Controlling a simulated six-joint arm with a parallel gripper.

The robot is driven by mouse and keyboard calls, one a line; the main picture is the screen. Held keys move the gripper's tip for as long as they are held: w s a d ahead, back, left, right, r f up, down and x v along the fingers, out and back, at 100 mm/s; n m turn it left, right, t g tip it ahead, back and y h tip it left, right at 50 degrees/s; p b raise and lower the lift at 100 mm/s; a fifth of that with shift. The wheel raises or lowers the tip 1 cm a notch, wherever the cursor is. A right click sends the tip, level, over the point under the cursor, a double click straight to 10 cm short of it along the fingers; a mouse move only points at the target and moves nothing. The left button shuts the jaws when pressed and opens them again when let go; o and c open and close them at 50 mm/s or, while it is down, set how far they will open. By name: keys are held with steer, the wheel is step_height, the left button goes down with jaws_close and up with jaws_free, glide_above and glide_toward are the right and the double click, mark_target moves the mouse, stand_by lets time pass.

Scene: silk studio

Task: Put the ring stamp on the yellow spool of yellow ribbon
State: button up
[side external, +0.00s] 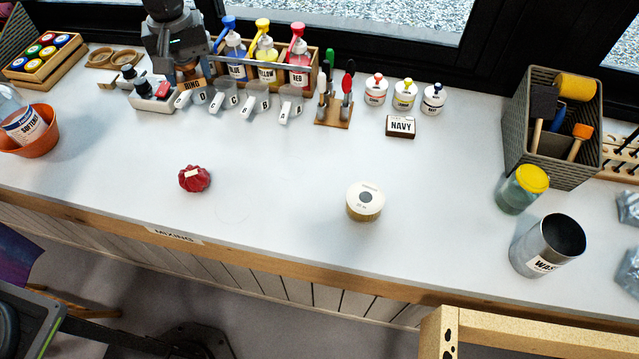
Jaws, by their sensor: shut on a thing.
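My gripper (187,66) is at the back left of the counter, pointing down. It is shut on the ring stamp (188,75), a small brown wooden piece largely hidden by the fingers, just behind a small wooden label. Whether the stamp touches what is below it I cannot tell. The yellow spool (365,202) stands upright and alone on the open counter, right of the middle, far from my gripper. It has a pale round top with a grey centre and a yellow-tan side. Nothing rests on its top.
Clear scoops (255,105) and a wooden rack of dye bottles (268,68) stand beside my gripper. A red tied bundle (194,179) lies left of the spool. A NAVY block (401,126) and small jars (404,95) stand behind the spool.

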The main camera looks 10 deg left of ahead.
steer(key=s+d+m, duration=0.2)
steer(key=d+m, duration=0.2)
steer(key=d, duration=1)
steer(key=m, duration=0.2)
glide_above(366, 197)
steer(key=f, duration=0.3)
steer(key=a+f, duration=0.1)
steer(key=f, duration=0.1)
steer(key=shift+w+f, duration=0.1)
steer(key=shift+f, duration=0.25)
steer(key=shift+s+d+f, duration=0.2)
steer(key=shift+d+f, duration=0.15)
steer(key=shift+d, duration=0.1)
steer(key=shift+f, duration=1.85)
steer(key=shift+f, duration=0.15)
steer(key=o, duration=0.9)
steer(key=shift+o, duration=0.2)
